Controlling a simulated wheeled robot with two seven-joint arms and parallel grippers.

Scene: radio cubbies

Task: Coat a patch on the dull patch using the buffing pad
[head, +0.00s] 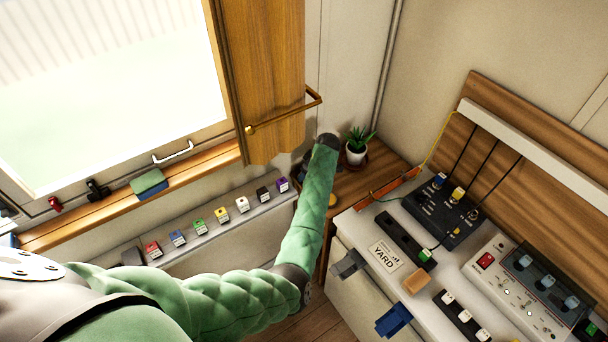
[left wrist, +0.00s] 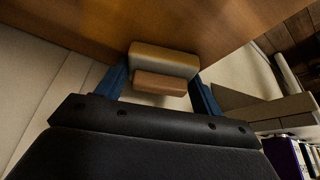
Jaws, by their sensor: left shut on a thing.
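My left gripper (left wrist: 158,80) is shut on the buffing pad (left wrist: 163,60), a tan block with a browner lower part, between its blue fingers in the left wrist view. The pad is close to a broad wooden surface (left wrist: 190,25); I cannot tell whether it touches it. I cannot make out the dull patch in either view. In the head view my green left arm reaches to the corner by the wooden panel (head: 270,75), and it hides the gripper and pad. My right gripper is not in view.
A potted plant (head: 357,146) stands on the wooden corner table (head: 352,184), near my left wrist. Several coloured boxes (head: 242,204) line a ledge under the window. A brass rail (head: 285,114) sticks out from the panel. The counter at right holds radio gear (head: 440,215) and a tan block (head: 417,281).

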